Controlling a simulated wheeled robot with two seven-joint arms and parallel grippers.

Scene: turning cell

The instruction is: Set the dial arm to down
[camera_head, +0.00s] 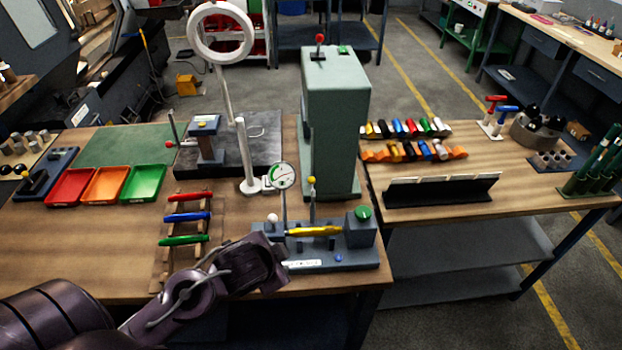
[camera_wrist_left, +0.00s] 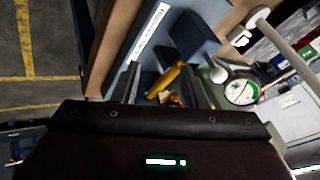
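The bench fixture (camera_head: 330,259) is a grey base holding a yellow spindle-shaped part (camera_head: 315,231) lying level. A round dial gauge (camera_head: 283,175) with a white and green face stands upright above its left end. A white ball knob (camera_head: 272,218) sits below the dial, beside the left block. My left gripper (camera_head: 275,262) is at the fixture's left front corner. In the left wrist view its fingers (camera_wrist_left: 168,92) are apart, with the yellow part (camera_wrist_left: 168,78) seen beyond them. The white knob (camera_wrist_left: 216,75) and dial (camera_wrist_left: 241,90) lie right of the fingers. My right gripper is out of view.
A rod with a yellow ball (camera_head: 312,180) rises behind the yellow part. A green press-like column (camera_head: 335,120) stands behind the fixture. A rack with red, blue and green handles (camera_head: 184,240) lies to the left. A ring lamp (camera_head: 220,32) stands behind.

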